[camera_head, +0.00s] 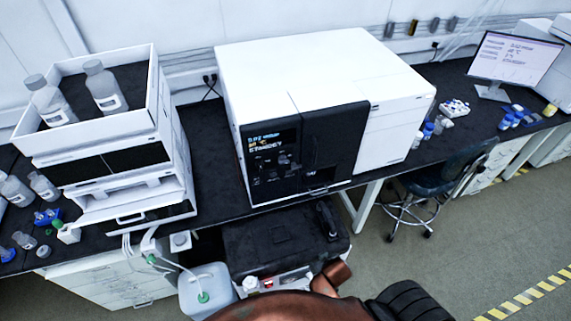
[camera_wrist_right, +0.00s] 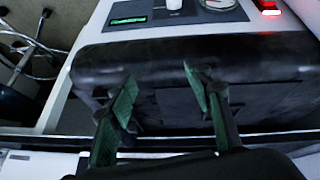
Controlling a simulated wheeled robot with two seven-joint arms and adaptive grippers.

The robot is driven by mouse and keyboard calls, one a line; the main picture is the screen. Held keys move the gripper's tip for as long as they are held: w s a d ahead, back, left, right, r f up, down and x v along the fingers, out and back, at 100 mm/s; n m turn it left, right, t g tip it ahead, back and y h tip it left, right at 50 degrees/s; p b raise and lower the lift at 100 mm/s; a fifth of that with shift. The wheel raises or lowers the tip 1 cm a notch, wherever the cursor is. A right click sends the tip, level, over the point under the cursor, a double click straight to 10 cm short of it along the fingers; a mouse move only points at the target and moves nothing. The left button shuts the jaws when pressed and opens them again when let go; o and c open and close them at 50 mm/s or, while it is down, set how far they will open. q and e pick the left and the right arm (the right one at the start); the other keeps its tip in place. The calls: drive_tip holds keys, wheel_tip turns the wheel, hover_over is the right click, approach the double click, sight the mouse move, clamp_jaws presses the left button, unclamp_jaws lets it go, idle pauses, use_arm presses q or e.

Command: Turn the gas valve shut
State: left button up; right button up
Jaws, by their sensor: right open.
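I cannot pick out the gas valve for certain. A panel with a red part (camera_head: 268,283) lies at the front of a black-topped unit (camera_head: 260,240), low in front of the bench in the head view. The right wrist view shows a white cylindrical knob (camera_wrist_right: 175,4) and a round gauge (camera_wrist_right: 219,3), both cut by the top edge. My right gripper (camera_wrist_right: 160,82) is open and empty, with green-lined fingers in front of a dark rounded surface (camera_wrist_right: 260,75). The knob is beyond its fingertips, apart from them. My left gripper is not in view.
A large white instrument (camera_head: 310,75) stands on the black bench, with a bottle tray (camera_head: 150,125) to its left. A jug with tubing (camera_head: 207,285) stands beside the unit. A stool (camera_head: 430,190) is on the right. A green display (camera_wrist_right: 128,20) and a red-lit part (camera_wrist_right: 268,8) flank the knob.

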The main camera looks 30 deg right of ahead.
sight(283, 161)
drive_tip(key=w+d+r+m+t+h+p, duration=0.1)
drive_tip(key=w+d+r+m+t+h, duration=0.3)
drive_tip(key=r, duration=0.7)
drive_tip(key=w+d+r+n+t+y, duration=0.15)
drive_tip(key=w+r, duration=0.35)
drive_tip(key=r, duration=0.6)
drive_tip(key=w+a+r+t, duration=0.7)
drive_tip(key=w+r, duration=0.3)
drive_tip(key=w, duration=0.3)
drive_tip(key=p+x, duration=0.1)
drive_tip(key=x, duration=0.5)
drive_tip(key=shift+w+f+n+y, duration=0.3)
drive_tip(key=shift+w+n+y, duration=0.05)
drive_tip(key=shift+w+n, duration=0.1)
drive_tip(key=shift+s+d, duration=0.1)
drive_tip(key=shift+d, duration=0.05)
drive_tip(key=shift+c, duration=0.4)
drive_tip(key=c, duration=1.1)
drive_tip(key=shift+o, duration=0.2)
